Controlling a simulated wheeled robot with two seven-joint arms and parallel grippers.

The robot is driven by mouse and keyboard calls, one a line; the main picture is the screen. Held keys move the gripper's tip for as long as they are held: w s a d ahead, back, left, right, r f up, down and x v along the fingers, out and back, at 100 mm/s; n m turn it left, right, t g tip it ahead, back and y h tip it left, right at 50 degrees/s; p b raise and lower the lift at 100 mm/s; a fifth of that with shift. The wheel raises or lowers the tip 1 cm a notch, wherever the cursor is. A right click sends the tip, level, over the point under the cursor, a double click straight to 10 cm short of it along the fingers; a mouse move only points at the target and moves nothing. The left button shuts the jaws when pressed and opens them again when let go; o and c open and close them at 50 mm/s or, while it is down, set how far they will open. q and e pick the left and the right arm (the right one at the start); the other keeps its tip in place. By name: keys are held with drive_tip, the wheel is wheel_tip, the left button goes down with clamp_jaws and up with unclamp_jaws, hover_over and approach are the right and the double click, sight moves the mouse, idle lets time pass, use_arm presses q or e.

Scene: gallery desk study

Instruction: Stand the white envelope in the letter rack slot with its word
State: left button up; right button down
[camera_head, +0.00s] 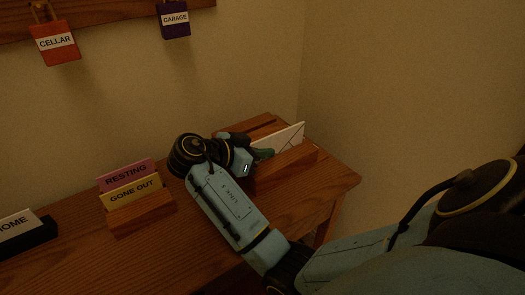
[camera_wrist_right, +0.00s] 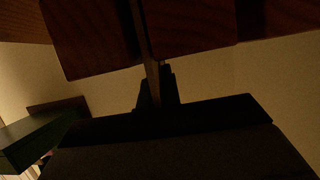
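The white envelope (camera_head: 285,137) stands in the wooden letter rack (camera_head: 292,161) at the right end of the desk, its upper part showing with flap lines. My right gripper (camera_head: 262,154) is at the envelope's left end, partly hidden by my wrist. In the right wrist view the gripper (camera_wrist_right: 157,92) is shut on a thin edge-on strip, the envelope (camera_wrist_right: 150,62), which runs between two dark wooden rack walls (camera_wrist_right: 90,40). No slot word is readable. My left gripper is not in view.
A wooden holder (camera_head: 143,213) with pink RESTING (camera_head: 126,174) and yellow GONE OUT (camera_head: 133,191) cards stands left of my arm. A dark block with a HOME card (camera_head: 17,227) is far left. Red CELLAR (camera_head: 54,45) and purple GARAGE (camera_head: 175,20) tags hang above. Desk front is bare.

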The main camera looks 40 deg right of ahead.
drive_tip(key=c, duration=1.6)
unclamp_jaws()
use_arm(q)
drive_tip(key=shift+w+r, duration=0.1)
